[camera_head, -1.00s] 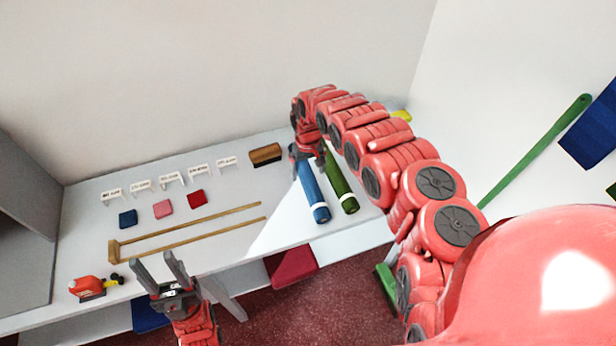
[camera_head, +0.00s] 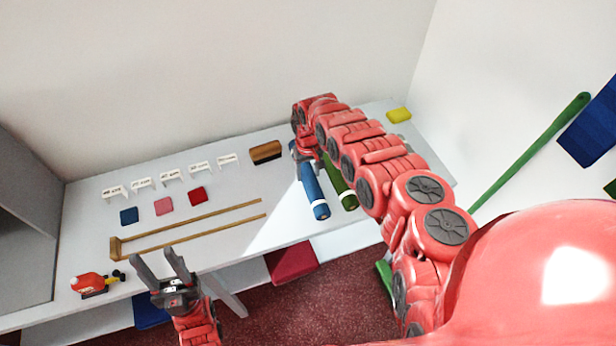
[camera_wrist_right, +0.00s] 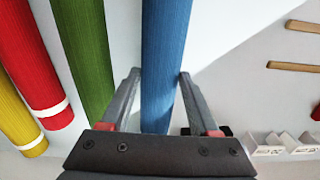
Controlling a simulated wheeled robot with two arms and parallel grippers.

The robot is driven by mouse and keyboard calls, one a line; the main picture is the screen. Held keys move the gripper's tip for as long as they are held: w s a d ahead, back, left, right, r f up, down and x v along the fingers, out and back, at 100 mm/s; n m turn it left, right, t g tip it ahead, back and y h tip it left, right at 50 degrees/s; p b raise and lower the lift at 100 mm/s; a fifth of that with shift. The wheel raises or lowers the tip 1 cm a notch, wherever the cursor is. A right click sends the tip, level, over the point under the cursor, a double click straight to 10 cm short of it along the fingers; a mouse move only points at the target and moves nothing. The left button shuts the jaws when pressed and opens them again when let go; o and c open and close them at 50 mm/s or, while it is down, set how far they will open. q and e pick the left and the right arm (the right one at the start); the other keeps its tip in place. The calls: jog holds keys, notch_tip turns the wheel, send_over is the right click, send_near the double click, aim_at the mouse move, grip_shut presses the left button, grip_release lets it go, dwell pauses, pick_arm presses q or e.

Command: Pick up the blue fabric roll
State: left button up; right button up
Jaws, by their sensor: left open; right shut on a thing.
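The blue fabric roll (camera_head: 314,190) lies on the counter, its white-banded end toward the front edge. My right gripper (camera_head: 303,155) is at the roll's far end. In the right wrist view, the blue roll (camera_wrist_right: 166,60) runs between the two fingers of my right gripper (camera_wrist_right: 160,85), which is shut on it. Whether the roll is clear of the counter cannot be told.
A green roll (camera_head: 344,188) lies close beside the blue one; red (camera_wrist_right: 30,70) and yellow (camera_wrist_right: 12,115) rolls lie beyond it. Wooden rods (camera_head: 190,228), swatches (camera_head: 164,206), small white cards (camera_head: 170,174) and a brown block (camera_head: 265,152) occupy the counter's left and back.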

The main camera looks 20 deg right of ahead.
aim_at(308, 173)
grip_shut()
jog(key=shift+r, duration=0.1)
jog(key=shift+w+r, duration=0.1)
jog(key=shift+r, duration=0.2)
notch_tip(308, 173, up, 8)
jog(key=b, duration=0.2)
jog(key=shift+d+f+b, duration=0.1)
jog(key=shift+f+b, duration=0.1)
jog(key=shift+b, duration=0.2)
jog(key=shift+r, duration=0.85)
